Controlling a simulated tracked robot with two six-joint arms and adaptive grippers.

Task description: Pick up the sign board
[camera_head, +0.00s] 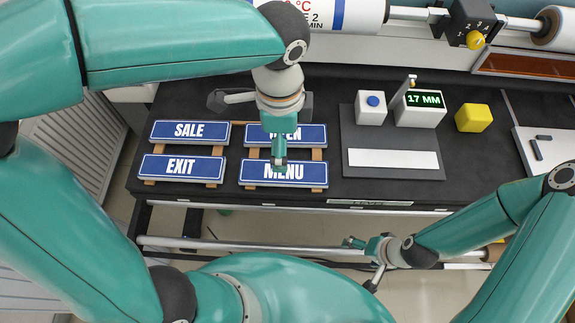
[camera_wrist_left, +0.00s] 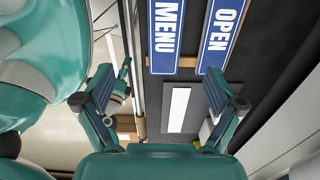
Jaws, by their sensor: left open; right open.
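Several blue sign boards with white letters lie on wooden slats at the left of the dark bench: SALE (camera_head: 189,131), EXIT (camera_head: 182,168), OPEN (camera_head: 312,135) and MENU (camera_head: 310,174). My left gripper (camera_head: 279,150) is open and empty above the OPEN and MENU boards, covering part of both. In the left wrist view its open fingers (camera_wrist_left: 160,80) frame the bench, with MENU (camera_wrist_left: 167,30) and OPEN (camera_wrist_left: 221,32) beyond them. My right gripper (camera_head: 361,265) is open and empty in front of the bench's front edge.
Right of the boards stand a grey base with a blank white panel (camera_head: 393,159), a blue button box (camera_head: 371,108), a display reading 17 MM (camera_head: 421,108) and a yellow block (camera_head: 473,118). A white roller (camera_head: 345,14) crosses the back. Bare bench lies between panel and yellow block.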

